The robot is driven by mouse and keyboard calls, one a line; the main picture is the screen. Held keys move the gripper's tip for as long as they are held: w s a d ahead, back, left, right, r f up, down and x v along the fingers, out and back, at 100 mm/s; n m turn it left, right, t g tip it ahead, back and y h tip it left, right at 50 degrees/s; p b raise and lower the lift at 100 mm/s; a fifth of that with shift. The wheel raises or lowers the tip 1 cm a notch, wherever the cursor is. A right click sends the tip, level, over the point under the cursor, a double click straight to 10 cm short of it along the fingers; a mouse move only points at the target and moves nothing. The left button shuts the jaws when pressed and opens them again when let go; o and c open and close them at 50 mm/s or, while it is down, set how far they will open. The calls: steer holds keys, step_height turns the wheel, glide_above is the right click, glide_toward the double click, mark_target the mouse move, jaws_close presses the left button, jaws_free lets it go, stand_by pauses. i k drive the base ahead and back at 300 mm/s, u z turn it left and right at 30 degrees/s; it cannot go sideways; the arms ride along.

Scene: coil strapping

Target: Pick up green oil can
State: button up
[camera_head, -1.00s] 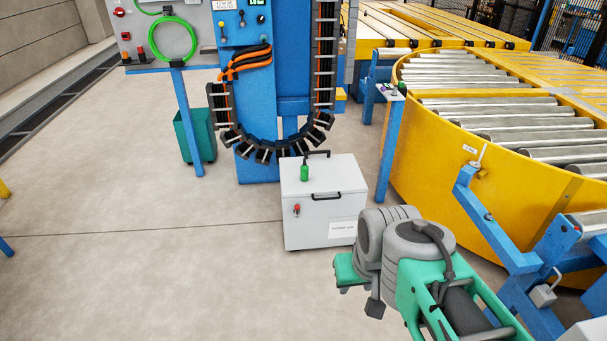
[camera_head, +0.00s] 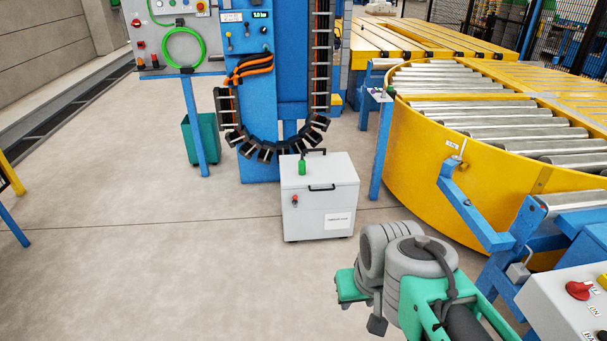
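The green oil can (camera_head: 302,167) is small and stands upright on top of the white cabinet (camera_head: 318,205), near its left side, in the middle of the head view. A dark handle shows just behind it. My arm comes in from the lower right. The end of my arm, with my gripper (camera_head: 376,324), is in front of the cabinet and to its right, well apart from the can. The fingers are too small and turned away to tell whether they are open or shut.
A blue machine column (camera_head: 258,110) with a black cable chain stands behind the cabinet. A yellow roller conveyor (camera_head: 430,170) curves along the right, with a blue post (camera_head: 383,150) beside it. A control box (camera_head: 570,305) is at lower right. The floor on the left is clear.

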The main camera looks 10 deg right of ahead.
mark_target(302, 165)
steer(key=z, duration=0.35)
steer(key=i, duration=1.9)
steer(key=u, duration=1.25)
steer(key=i, duration=0.75)
steer(key=u, duration=0.75)
